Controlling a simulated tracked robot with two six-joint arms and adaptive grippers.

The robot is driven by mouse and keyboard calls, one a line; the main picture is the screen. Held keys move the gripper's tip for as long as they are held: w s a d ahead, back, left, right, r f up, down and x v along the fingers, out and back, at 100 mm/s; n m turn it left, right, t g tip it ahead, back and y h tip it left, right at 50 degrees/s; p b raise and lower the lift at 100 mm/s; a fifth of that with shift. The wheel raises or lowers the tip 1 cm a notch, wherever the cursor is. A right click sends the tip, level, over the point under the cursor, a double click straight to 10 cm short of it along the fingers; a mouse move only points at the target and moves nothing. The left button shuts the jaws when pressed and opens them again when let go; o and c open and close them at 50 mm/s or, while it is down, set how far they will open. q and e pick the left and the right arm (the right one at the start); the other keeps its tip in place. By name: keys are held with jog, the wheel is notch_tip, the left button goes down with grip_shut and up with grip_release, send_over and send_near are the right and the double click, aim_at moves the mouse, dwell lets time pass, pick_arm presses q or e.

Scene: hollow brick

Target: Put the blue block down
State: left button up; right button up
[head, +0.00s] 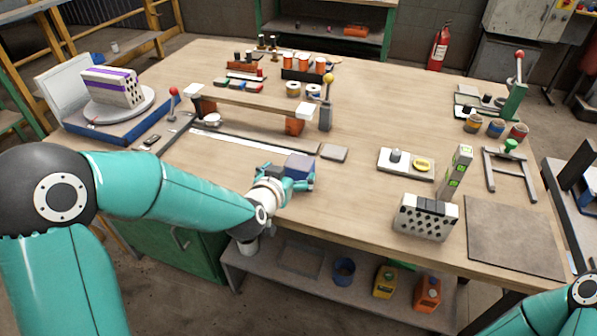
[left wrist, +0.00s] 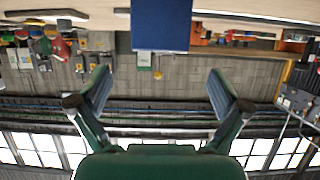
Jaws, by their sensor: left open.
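The blue block (head: 300,165) is on or just above the wooden table near its front edge; contact with the table top is hidden by my gripper. My left gripper (head: 288,177) is open right at the block, its fingers low on either side of it in the head view. In the left wrist view, which looks upside down, the blue block (left wrist: 161,25) shows at the top middle, between the two spread fingers (left wrist: 158,85) in width and clear of both. My right gripper is out of view; only part of that arm shows at bottom right.
A small grey plate (head: 334,153) lies just right of the block. A long white strip (head: 237,146) and a raised wooden beam (head: 250,103) lie behind. A perforated hollow brick (head: 425,218) and a grey mat (head: 514,236) are to the right. Bare table lies between the block and the brick.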

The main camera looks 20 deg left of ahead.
aim_at(296, 166)
pick_arm(q)
jog(key=x, duration=0.4)
jog(key=p+x, duration=0.1)
jog(key=x, duration=0.3)
jog(key=shift+f, duration=0.25)
jog(key=shift+c, duration=0.3)
jog(key=shift+r, duration=0.1)
jog(key=c, duration=1.4)
